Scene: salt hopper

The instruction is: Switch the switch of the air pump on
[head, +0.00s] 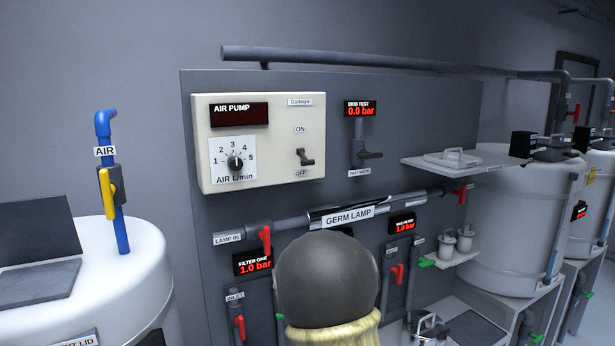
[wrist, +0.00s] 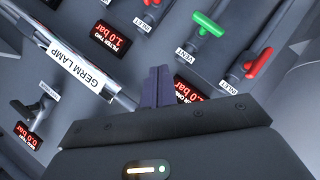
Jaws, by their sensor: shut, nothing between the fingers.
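The air pump (head: 262,180) is a cream box on the dark panel in the head view, with a black, unlit display and an AIR L/min dial. Its switch (head: 304,157) is a dark lever between the ON label above and the OFF label below. The lever juts out and slopes down to the right, on the OFF side. My gripper (wrist: 158,85) shows in the wrist view with its fingers together and nothing between them. It faces the panel near the GERM LAMP tube, apart from the pump switch. The switch does not show in the wrist view.
The GERM LAMP pipe (head: 348,216) runs below the pump. The test valve (head: 362,153) juts out right of it, and a shelf (head: 465,165) stands out farther right. Red valve handles (head: 265,239) are below. A white tank (head: 90,270) with a blue AIR pipe stands left.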

